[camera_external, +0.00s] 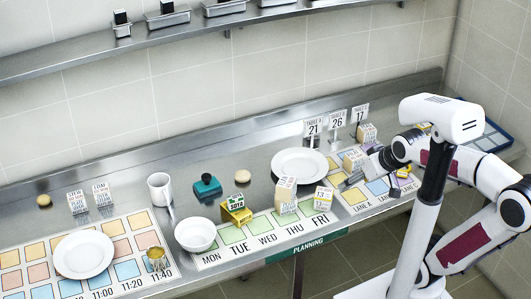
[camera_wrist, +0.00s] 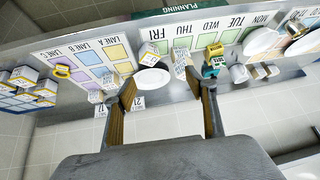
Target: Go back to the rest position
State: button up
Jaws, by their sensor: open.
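My gripper (camera_external: 378,163) hangs over the right part of the counter, above the lane card, in the external view. In the wrist view my gripper (camera_wrist: 167,92) shows two fingers spread well apart with nothing between their tips. It is open and empty. A small box (camera_external: 353,160) stands close beside it, and another box (camera_external: 367,133) stands behind it. In the external view, my arm partly hides the lane card (camera_external: 352,196).
A white plate (camera_external: 299,163) lies left of my gripper. Number stands (camera_external: 337,120) line the back. A bowl (camera_external: 195,235), mug (camera_external: 160,188) and second plate (camera_external: 84,255) are farther left. A shelf (camera_external: 150,42) runs above.

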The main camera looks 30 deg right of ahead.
jog(key=s+d+m+g+h, duration=0.1)
jog(key=s+d, duration=0.3)
jog(key=s, duration=0.3)
jog(key=shift+s+d+f, duration=0.25)
jog(key=shift+s+f, duration=0.05)
jog(key=shift+f, duration=0.1)
dwell(0.7)
